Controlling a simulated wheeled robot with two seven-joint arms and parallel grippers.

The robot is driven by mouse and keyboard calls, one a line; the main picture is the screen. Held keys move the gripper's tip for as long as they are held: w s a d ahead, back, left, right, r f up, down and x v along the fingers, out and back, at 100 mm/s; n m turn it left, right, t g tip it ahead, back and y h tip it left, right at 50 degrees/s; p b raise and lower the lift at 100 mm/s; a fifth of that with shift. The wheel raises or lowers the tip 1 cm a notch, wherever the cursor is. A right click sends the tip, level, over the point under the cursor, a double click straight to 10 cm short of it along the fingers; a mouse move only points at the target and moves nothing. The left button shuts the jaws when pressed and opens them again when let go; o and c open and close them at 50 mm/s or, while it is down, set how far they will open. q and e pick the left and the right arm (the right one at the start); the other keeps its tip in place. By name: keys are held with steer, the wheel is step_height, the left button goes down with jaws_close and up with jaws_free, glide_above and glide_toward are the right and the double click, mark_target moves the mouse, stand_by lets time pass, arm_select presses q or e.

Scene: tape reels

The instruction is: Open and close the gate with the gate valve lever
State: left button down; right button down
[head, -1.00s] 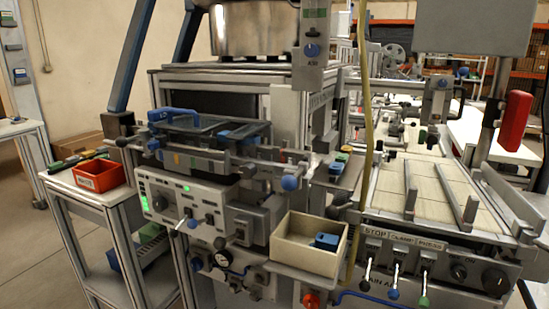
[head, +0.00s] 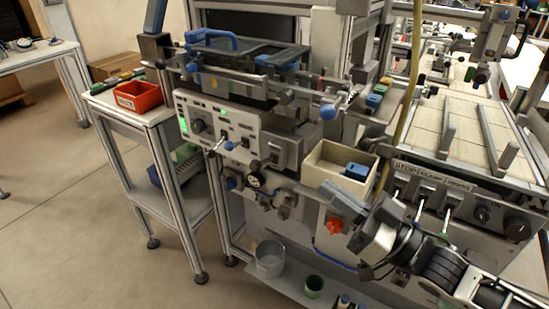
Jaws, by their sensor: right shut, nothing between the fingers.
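I cannot tell for sure which control is the gate valve lever. A lever with a blue ball knob (head: 327,112) sticks out at the front of the machine. A toggle lever (head: 219,143) and a blue knob (head: 229,145) are on the pale control panel (head: 240,128), beside its green lights. A blue handle (head: 213,38) lies over the dark cover on top. My right gripper (head: 341,201) comes in from the lower right, shut and empty. It appears in front of the cream bin's lower edge, to the right of the gauge. My left gripper is out of view.
A cream bin (head: 317,174) holds a blue block (head: 356,171). A red bin (head: 138,97) stands on the left side table. A red-orange knob (head: 334,225) appears just below my gripper. A bucket (head: 269,259) and green cup (head: 314,285) stand low.

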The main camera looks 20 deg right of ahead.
mark_target(263, 162)
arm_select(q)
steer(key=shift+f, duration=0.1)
arm_select(e)
steer(key=shift+s+r+n+y, duration=0.1)
steer(key=shift+r+n+y, duration=0.25)
steer(key=shift+r, duration=0.3)
arm_select(q)
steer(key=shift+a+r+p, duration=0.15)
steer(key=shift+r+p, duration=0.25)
steer(key=shift+p, duration=0.45)
arm_select(e)
steer(key=w+a, duration=0.7)
steer(key=w, duration=0.2)
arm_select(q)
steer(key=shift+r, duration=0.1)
arm_select(e)
steer(key=shift+w+a+f, duration=0.1)
steer(key=shift+f, duration=0.05)
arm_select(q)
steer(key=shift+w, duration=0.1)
arm_select(e)
steer(key=shift+a+f+n+g+y, duration=0.1)
steer(key=shift+f+n+g+y, duration=0.2)
steer(key=shift+n, duration=0.25)
